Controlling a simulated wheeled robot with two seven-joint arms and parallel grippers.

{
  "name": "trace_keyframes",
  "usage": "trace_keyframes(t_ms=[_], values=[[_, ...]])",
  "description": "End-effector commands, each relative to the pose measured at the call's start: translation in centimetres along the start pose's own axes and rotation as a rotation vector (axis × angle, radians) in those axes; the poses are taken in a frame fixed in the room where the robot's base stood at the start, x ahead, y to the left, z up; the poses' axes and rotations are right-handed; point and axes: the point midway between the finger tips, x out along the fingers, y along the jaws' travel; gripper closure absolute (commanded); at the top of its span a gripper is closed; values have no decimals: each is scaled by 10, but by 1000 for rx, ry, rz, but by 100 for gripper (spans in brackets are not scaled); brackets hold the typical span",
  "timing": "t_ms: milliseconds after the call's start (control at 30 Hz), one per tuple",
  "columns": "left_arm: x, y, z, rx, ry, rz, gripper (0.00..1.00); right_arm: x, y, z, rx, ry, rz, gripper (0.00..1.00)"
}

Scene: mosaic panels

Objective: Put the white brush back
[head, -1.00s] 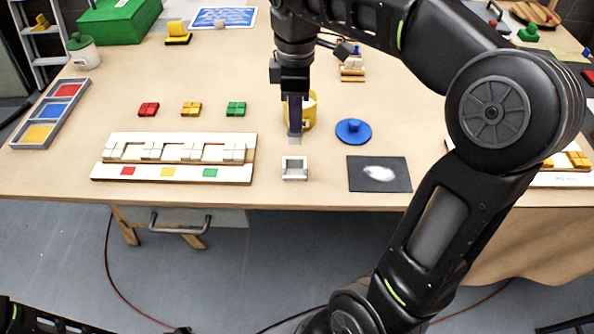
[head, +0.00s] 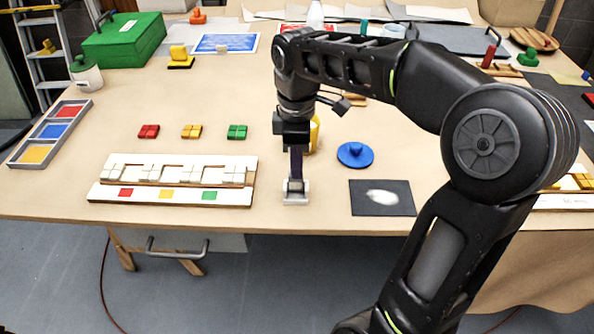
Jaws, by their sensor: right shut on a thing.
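My right gripper (head: 296,160) points straight down near the front edge of the table. It is shut on a narrow upright thing, taken to be the white brush (head: 295,184); only a pale grey lower part shows below the dark fingers. A small square white holder (head: 295,199) stands on the table directly under it. The lower end of the brush is at the holder and overlaps it in the head view; how deep it sits inside I cannot tell. My left gripper is not in view.
A yellow cup (head: 314,133) stands partly hidden behind my right gripper. A blue round lid (head: 355,154) and a dark mat (head: 368,205) with a white patch lie to the right. A white mosaic panel (head: 170,195) lies left, with red, yellow and green pieces behind it.

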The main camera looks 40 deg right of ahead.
Motion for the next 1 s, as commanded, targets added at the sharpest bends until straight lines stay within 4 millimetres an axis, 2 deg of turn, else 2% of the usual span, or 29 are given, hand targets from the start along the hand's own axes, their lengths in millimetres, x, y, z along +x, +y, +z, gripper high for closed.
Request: trace_keyframes(t_ms=[200, 600, 633, 867, 1000], values=[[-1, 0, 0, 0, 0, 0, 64, 29, -1, 1, 0, -3, -4, 100], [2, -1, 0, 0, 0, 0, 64, 34, 0, 1, 0, -1, -1, 100], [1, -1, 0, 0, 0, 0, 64, 34, 0, 1, 0, -1, -1, 79], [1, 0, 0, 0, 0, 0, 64, 33, 0, 1, 0, -1, -1, 60], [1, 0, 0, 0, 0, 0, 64, 33, 0, 1, 0, -1, -1, 59]])
